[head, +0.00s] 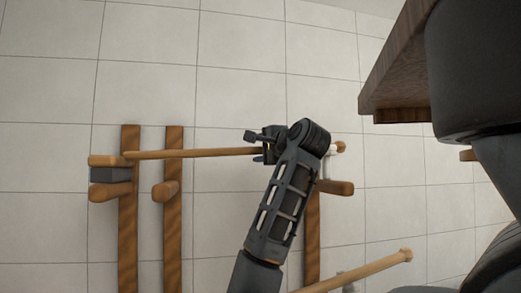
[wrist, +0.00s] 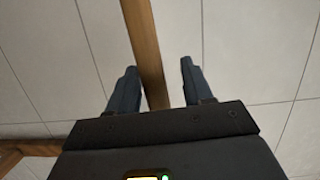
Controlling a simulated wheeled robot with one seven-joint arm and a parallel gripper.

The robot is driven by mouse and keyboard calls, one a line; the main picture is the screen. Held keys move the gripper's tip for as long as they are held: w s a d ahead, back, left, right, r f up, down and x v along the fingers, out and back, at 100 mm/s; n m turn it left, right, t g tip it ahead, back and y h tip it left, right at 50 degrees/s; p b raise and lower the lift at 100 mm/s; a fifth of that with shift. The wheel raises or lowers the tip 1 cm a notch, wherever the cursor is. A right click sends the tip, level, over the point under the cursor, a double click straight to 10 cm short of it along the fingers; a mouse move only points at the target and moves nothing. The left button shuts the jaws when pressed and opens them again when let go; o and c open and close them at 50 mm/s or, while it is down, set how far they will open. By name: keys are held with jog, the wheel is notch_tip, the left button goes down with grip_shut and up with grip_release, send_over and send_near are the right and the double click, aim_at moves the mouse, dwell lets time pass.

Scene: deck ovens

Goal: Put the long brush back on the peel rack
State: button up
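The long brush (head: 200,153) lies nearly level across the front of the peel rack in the head view. Its wooden head with grey bristles (head: 110,175) appears at the left, close to the rack's left pegs. The peel rack (head: 128,230) has upright wooden posts with rounded pegs. My gripper (head: 263,148) is at the right part of the handle. In the wrist view its two fingers (wrist: 158,85) are apart, with the wooden handle (wrist: 142,40) running between them and gaps on both sides. Whether the brush rests on the pegs is not clear.
Another wooden pole (head: 370,268) with a rounded end slants at the lower right. A dark brown wooden board (head: 400,65) juts in at the upper right. The tiled wall (head: 50,60) is bare above the rack.

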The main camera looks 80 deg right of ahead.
jog(key=shift+o, duration=0.5)
jog(key=b+v, duration=0.1)
jog(key=v, duration=0.7)
jog(key=shift+w, duration=0.1)
